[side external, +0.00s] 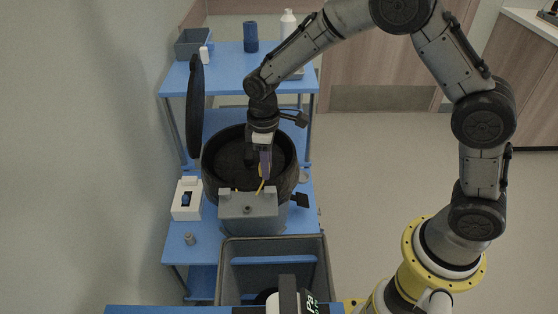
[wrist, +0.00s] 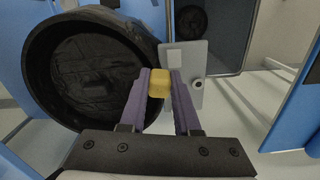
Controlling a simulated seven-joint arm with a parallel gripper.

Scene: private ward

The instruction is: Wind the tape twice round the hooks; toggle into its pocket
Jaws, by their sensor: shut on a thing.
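My gripper (side external: 264,172) points down over the front rim of a round dark drum. In the wrist view its two purple fingers (wrist: 159,88) are shut on a yellow block (wrist: 159,80), which looks like the toggle. In the side view a thin yellow strip (side external: 261,187), perhaps the tape, shows just below the fingertips. A grey housing (side external: 248,212) with two raised blocks stands in front of the drum, close to the fingertips. A grey plate with a dark round knob (wrist: 198,85) shows beyond the fingers. I cannot make out the hooks, the pocket or any windings.
The open drum (side external: 208,180) stands on a blue table, with a dark round lid (side external: 195,107) upright behind it. A white device (side external: 187,199) and a small grey cylinder (side external: 190,239) are at left. A grey bin (side external: 227,271) is in front. Floor at right is clear.

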